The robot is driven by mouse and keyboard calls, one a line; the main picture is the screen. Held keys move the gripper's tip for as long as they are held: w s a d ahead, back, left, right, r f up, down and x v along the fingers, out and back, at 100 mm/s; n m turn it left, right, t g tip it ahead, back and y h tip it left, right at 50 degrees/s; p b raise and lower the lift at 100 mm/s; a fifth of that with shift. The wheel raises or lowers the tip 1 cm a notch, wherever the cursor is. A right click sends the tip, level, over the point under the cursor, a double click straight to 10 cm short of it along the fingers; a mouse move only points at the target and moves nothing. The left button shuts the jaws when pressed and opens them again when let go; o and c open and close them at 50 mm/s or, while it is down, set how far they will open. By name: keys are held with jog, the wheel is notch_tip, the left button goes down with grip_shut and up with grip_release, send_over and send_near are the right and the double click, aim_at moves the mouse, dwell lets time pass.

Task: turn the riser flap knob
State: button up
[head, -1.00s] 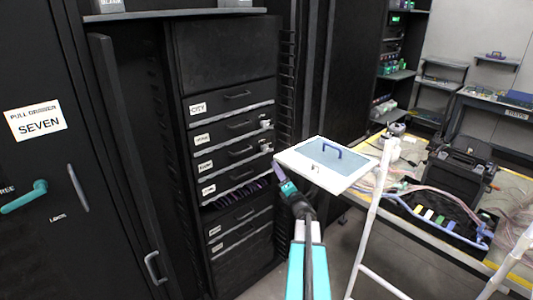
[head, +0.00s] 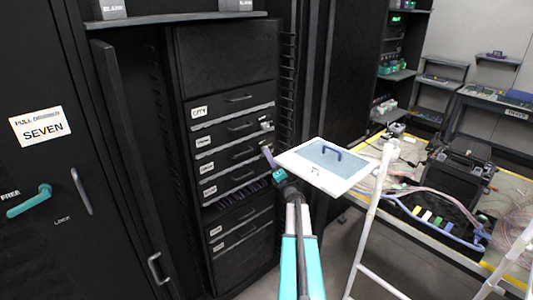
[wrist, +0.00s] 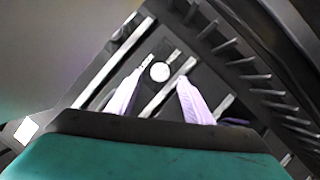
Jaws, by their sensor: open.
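I cannot tell for certain which part is the riser flap knob. A pale round disc (wrist: 160,71) shows between my fingers in the wrist view, against dark rails and bars. My gripper (head: 268,155) is in front of the drawer rack, left of the panel. In the wrist view its two pale purple fingers (wrist: 158,97) are apart, with nothing visibly held.
A black drawer rack (head: 225,70) stands behind my gripper, with a black cabinet door (head: 45,215) on the left. A white ladder-like frame (head: 367,220) stands at right, before a bench with a black case (head: 455,175) and cables. Grey floor shows between.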

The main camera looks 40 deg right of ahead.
aim_at(265, 149)
jog(key=shift+p+x, duration=0.75)
jog(key=shift+x, duration=1.8)
jog(key=shift+c, duration=0.4)
